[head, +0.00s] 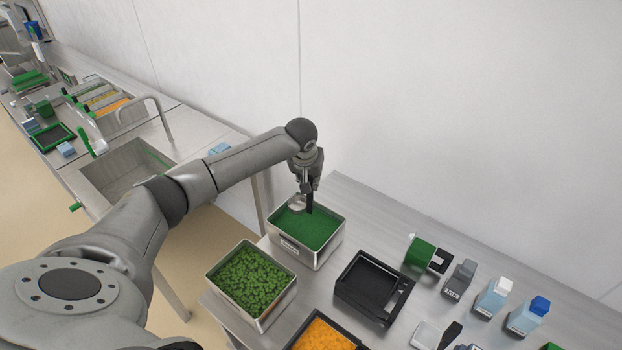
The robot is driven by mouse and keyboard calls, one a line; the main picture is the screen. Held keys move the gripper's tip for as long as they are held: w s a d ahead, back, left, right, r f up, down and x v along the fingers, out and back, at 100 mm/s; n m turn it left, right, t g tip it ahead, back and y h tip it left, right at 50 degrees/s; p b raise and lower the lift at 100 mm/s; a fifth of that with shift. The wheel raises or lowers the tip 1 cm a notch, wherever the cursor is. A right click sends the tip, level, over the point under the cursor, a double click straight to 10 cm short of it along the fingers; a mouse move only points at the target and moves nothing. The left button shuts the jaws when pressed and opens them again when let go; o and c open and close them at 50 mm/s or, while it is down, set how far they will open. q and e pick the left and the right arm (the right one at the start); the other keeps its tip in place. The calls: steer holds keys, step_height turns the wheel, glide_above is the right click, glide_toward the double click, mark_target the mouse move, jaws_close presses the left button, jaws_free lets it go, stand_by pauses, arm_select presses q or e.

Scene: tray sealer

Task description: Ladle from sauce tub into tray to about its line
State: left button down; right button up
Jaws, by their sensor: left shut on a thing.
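The sauce tub (328,247) is a steel container filled with a smooth green mass, at the back left of the steel table. My left gripper (309,204) points down over the tub and is shut on the ladle (297,201). The ladle's silver bowl shows beside the fingers, over the back left part of the green sauce; I cannot tell if it touches the sauce. Most of its handle is hidden by the gripper. A black tray (346,293) lies to the right of the tub and looks empty. Its fill line is not visible. My right gripper is out of view.
A steel tub of green pieces (249,311) and a container of orange food (322,336) stand in front. A sink (125,168) is at left.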

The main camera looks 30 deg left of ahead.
arm_select(q)
step_height(320, 180, down, 9)
steer(key=b, duration=0.4)
steer(key=shift+f+b, duration=0.2)
steer(key=shift+b, duration=0.1)
stand_by(1.3)
step_height(320, 180, up, 10)
steer(key=p, duration=1.1)
